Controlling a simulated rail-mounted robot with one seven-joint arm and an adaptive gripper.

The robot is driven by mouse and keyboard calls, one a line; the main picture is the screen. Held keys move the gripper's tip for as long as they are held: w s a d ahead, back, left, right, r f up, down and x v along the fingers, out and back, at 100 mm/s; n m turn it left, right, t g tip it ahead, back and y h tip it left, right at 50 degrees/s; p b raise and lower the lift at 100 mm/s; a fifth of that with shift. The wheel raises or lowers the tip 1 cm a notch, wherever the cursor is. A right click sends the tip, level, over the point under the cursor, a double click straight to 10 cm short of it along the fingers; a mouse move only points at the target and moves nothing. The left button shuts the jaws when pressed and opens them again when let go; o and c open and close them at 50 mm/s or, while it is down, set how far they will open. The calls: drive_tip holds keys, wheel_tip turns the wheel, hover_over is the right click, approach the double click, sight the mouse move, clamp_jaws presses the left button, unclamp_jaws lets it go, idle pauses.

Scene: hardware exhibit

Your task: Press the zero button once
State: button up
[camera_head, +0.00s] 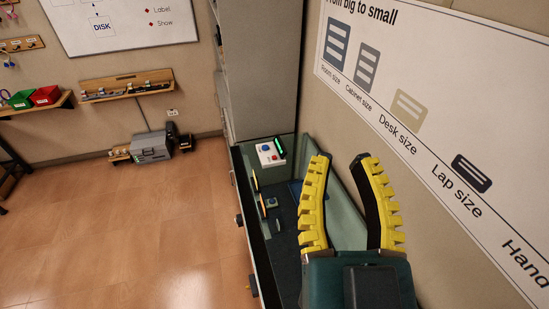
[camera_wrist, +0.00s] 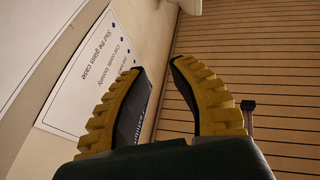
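A small white box (camera_head: 270,153) with a blue button (camera_head: 265,147) and a red button (camera_head: 273,157) sits at the far end of the green-walled case in the head view. A lit green strip (camera_head: 280,147) stands at its right side. I cannot read any label, so I cannot tell which button is zero. My gripper (camera_head: 342,162) is open and empty, to the right of the box and nearer the camera, clear of it. Its yellow ribbed fingers also show apart in the wrist view (camera_wrist: 154,68). The white box is not recognisable in the wrist view.
The long case (camera_head: 263,246) has raised walls and holds small discs and a blue-topped block (camera_head: 271,202). A grey cabinet (camera_head: 258,70) stands behind it. The poster wall (camera_head: 440,120) is close on the right. Open floor (camera_head: 130,230) lies left.

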drive_tip(key=shift+w, duration=0.1)
clamp_jaws()
drive_tip(key=shift+c, duration=1.5)
unclamp_jaws()
